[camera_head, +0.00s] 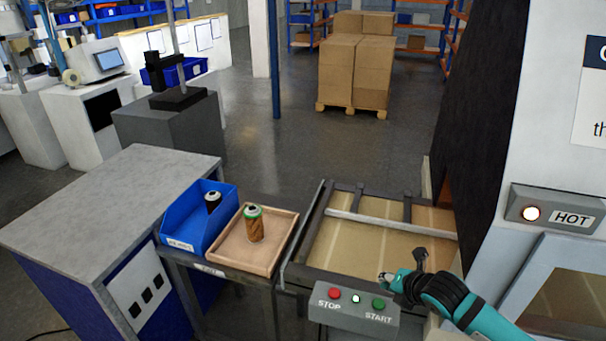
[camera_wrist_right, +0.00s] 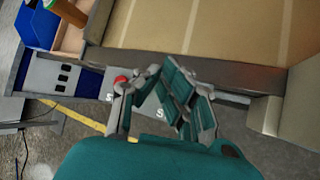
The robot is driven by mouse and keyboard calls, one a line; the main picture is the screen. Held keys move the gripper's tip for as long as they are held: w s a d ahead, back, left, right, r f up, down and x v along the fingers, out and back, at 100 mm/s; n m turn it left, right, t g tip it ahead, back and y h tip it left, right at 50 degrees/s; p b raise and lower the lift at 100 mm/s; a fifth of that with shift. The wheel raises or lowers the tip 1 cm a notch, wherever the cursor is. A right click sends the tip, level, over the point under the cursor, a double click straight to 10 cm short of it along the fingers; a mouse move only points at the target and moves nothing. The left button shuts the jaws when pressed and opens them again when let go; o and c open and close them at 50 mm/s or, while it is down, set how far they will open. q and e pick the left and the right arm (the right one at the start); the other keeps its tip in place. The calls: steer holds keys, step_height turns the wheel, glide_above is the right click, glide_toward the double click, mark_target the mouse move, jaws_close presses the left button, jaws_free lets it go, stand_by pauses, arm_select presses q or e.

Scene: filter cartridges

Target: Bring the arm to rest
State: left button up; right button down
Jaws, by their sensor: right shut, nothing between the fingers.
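My right arm, teal and black, comes in from the lower right in the head view. Its gripper (camera_head: 402,267) is over the near right part of the conveyor, just behind the button box. The gripper is shut and holds nothing. In the right wrist view the gripper's fingers (camera_wrist_right: 161,72) stand in front of the conveyor's edge and the button box. My left arm and gripper are not in view.
The button box (camera_head: 353,319) has STOP and START buttons. Left of the conveyor (camera_head: 355,250), a wooden tray (camera_head: 283,246) holds an orange-brown cartridge (camera_head: 255,226). A blue bin (camera_head: 181,224) holds a dark cartridge (camera_head: 212,201). A machine with a HOT sign (camera_head: 570,218) stands right.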

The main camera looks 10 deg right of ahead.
steer(key=s+a+f+m+g, duration=0.1)
steer(key=s+a+f+m, duration=0.1)
steer(key=s+a+m, duration=0.35)
steer(key=s+a+f+m+g, duration=0.2)
steer(key=s+a+f+m, duration=0.1)
steer(key=s+a+m, duration=0.3)
steer(key=s+a+r+m+g, duration=0.1)
steer(key=s+r+m+g, duration=0.15)
steer(key=s+m, duration=1.25)
step_height(320, 180, down, 32)
steer(key=s+g+b, duration=0.2)
steer(key=b, duration=0.2)
steer(key=s+d+f+n+b, duration=0.1)
steer(key=s+d+f+b, duration=0.1)
steer(key=s+f, duration=1.3)
step_height(320, 180, down, 4)
steer(key=shift+s+d+r+g+h+b, duration=0.3)
steer(key=shift+d+g+b, duration=0.1)
steer(key=shift+b, duration=0.35)
